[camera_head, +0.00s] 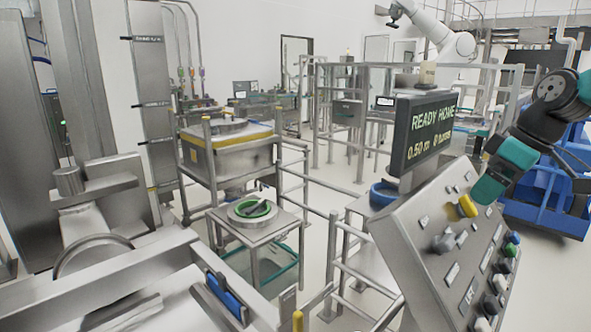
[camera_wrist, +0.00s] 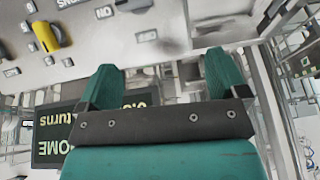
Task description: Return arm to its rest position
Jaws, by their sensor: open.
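My teal and dark arm comes in from the right in the head view, with its teal end (camera_head: 490,186) close in front of the sloped control panel (camera_head: 425,222), near a yellow knob (camera_head: 467,206). My gripper (camera_wrist: 165,74) shows in the wrist view with its two teal fingers spread wide and nothing between them. The panel face (camera_wrist: 130,22) is upside down beyond the fingers. The yellow knob (camera_wrist: 46,37) is to the left of the fingers, apart from them. A dark display (camera_head: 425,130) above the panel reads "READY HOME", "0.50 m" and "0 turns".
Several other knobs and buttons (camera_head: 500,280) stick out of the panel's right side. Metal railings (camera_head: 335,240) and a small table with a green-rimmed round opening (camera_head: 252,208) stand left of it. A blue bin structure (camera_head: 545,205) stands behind my arm.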

